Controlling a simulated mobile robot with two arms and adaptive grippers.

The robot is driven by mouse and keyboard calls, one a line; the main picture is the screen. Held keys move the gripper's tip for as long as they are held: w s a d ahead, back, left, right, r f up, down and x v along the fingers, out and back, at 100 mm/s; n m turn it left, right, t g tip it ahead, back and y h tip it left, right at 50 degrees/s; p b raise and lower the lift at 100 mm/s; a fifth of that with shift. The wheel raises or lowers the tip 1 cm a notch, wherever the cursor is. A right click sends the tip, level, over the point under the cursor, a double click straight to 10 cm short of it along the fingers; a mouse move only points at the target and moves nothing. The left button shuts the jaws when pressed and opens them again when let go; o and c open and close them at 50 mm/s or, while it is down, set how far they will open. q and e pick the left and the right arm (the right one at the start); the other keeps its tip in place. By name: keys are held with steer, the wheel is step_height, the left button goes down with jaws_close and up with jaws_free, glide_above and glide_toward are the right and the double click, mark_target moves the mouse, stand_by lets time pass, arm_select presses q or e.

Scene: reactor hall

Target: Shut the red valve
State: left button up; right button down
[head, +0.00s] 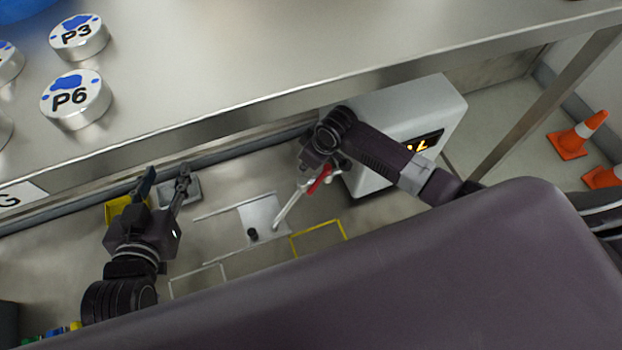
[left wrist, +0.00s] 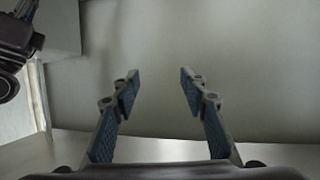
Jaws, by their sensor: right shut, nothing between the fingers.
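A red valve handle (head: 320,180) shows in the head view, beside the front of a white box, at the upper end of a pale metal rod. My right gripper (head: 308,164) is just above and left of the red handle, pointing down, shut and empty. I cannot tell whether it touches the handle. Part of the valve is hidden behind my gripper and arm. My left gripper (head: 165,182) is well to the left, open and empty. Its two spread fingers also show in the left wrist view (left wrist: 155,85), before a plain grey surface.
The white box (head: 440,95) has a lit orange display. A metal shelf (head: 250,50) with round pieces marked P3 (head: 79,36) and P6 (head: 76,99) overhangs the back. A yellow block (head: 117,208) is beside my left gripper. Orange cones (head: 572,140) stand on the floor at right.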

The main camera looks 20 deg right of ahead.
mark_target(319, 181)
steer(key=b+x, duration=0.2)
steer(key=x, duration=0.3)
arm_select(q)
step_height(319, 181, up, 16)
steer(key=w+d+t+h, duration=0.1)
steer(key=d+t+h, duration=0.1)
steer(key=t, duration=0.6)
steer(key=shift+d+h+b, duration=0.2)
steer(key=shift+h+b, duration=0.2)
steer(key=shift+h, duration=0.1)
arm_select(e)
steer(key=shift+s+d+f, duration=0.15)
steer(key=shift+s+d, duration=0.45)
steer(key=shift+s, duration=0.2)
steer(key=shift+s+d+f, duration=0.1)
steer(key=shift+s+d, duration=0.5)
steer(key=shift+s, duration=0.25)
arm_select(q)
steer(key=shift+w, duration=0.1)
